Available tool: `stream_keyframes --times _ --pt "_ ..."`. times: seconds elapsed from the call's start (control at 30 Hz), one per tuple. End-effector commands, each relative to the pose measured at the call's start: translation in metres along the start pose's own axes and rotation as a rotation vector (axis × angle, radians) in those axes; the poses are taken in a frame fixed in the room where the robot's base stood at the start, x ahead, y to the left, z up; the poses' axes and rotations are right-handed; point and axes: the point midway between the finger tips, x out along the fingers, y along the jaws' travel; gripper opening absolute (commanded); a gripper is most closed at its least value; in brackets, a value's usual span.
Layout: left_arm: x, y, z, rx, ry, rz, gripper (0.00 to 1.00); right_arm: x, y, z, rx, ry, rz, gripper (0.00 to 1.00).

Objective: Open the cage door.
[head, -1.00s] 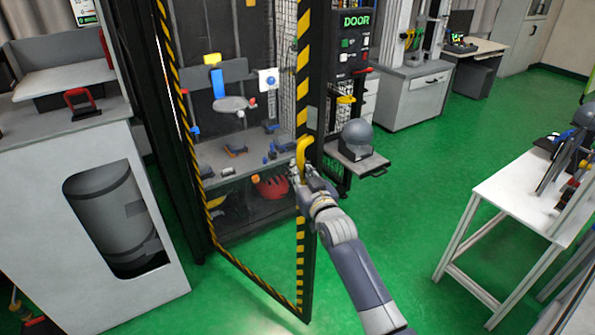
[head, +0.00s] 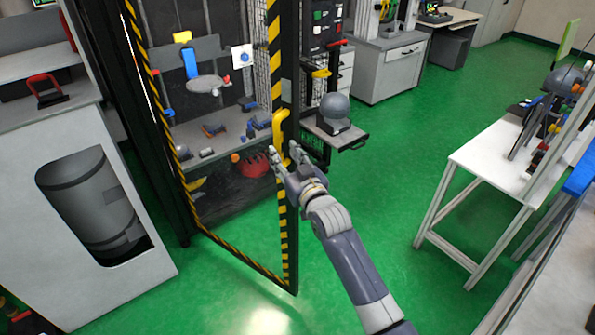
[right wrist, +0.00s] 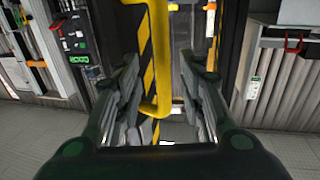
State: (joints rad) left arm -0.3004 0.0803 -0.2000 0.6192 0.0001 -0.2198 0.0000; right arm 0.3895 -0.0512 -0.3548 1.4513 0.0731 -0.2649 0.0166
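The cage door (head: 287,245) has a black-and-yellow striped frame. Its lower edge slants away from the cage's front, so it appears swung partly open. A yellow handle (head: 278,128) is on its free edge; it also shows in the right wrist view (right wrist: 160,60). My right gripper (head: 286,152) is open at the handle's lower end. In the right wrist view its fingers (right wrist: 160,95) are spread, with the handle's lower part between them and gaps on both sides. My left gripper is not in view.
Inside the cage, a shelf (head: 225,131) bears several small parts. A small stand with a grey dome (head: 335,107) is right of the door. A white table (head: 490,170) stands at the right and a grey cabinet (head: 125,215) at the left. Green floor (head: 380,180) lies between.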

Motion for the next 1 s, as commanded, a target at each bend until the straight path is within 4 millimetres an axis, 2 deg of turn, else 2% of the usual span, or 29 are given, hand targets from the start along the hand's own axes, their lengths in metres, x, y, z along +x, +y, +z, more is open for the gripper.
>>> stream_keyframes --times 0.2,0.4,0.57,0.83,0.93,1.0 --pt "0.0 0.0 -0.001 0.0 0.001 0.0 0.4 -0.04 0.002 0.001 0.0 0.0 0.001 0.36" --pt "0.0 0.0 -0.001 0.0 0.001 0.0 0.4 -0.065 0.003 0.001 0.0 0.0 0.003 0.36" --pt "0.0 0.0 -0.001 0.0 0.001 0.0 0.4 -0.073 0.003 0.0 -0.001 0.0 0.003 0.36" --pt "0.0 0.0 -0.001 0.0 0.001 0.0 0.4 -0.074 0.003 0.0 0.0 0.0 0.003 0.36" --pt "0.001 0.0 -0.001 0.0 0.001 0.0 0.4 -0.074 0.006 0.003 0.012 -0.008 0.005 0.14" --pt "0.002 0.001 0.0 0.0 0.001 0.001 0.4 -0.076 0.017 0.012 0.055 -0.034 0.013 0.0"
